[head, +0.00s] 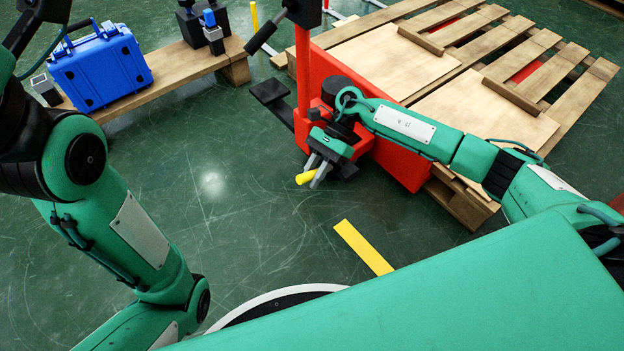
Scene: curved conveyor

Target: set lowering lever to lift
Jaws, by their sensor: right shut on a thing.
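A red pallet jack (385,160) stands at the centre right, with a red upright mast (303,75) and a black handle (262,37) at its top. My right gripper (318,172) is low at the near left side of the jack. Its fingers are shut on a short yellow lever (305,178), whose rounded end sticks out to the left. The gripper hides where the lever joins the jack. My left arm rises along the left edge, and its gripper is not in the picture.
A wooden pallet (470,75) with flat boards sits over the jack's forks. A blue case (100,68) stands on a wooden bench (185,68) at the upper left. A black pedal (270,92) sticks out left of the mast.

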